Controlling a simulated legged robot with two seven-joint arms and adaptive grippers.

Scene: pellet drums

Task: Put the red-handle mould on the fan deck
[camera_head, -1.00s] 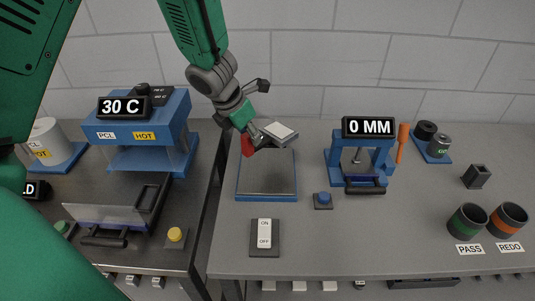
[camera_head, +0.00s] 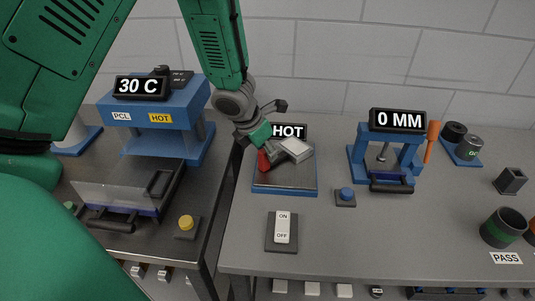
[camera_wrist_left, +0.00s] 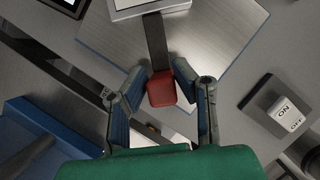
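The red-handle mould is a pale metal block (camera_head: 293,150) with a dark stem and red handle (camera_head: 263,160). It is over the back half of the fan deck (camera_head: 286,180), a blue-edged metal plate. I cannot tell whether the block touches the plate. My left gripper (camera_head: 272,150) is at the handle. In the left wrist view its fingers (camera_wrist_left: 161,78) close in on both sides of the red grip (camera_wrist_left: 162,90), and the stem runs up to the block (camera_wrist_left: 148,8) at the top edge. My right gripper is out of view.
A HOT sign (camera_head: 288,131) stands behind the deck. An on/off switch (camera_head: 282,231) and a blue button (camera_head: 345,196) are in front and to the right. A blue gauge press (camera_head: 386,160) stands further right, a blue heater (camera_head: 160,110) at left.

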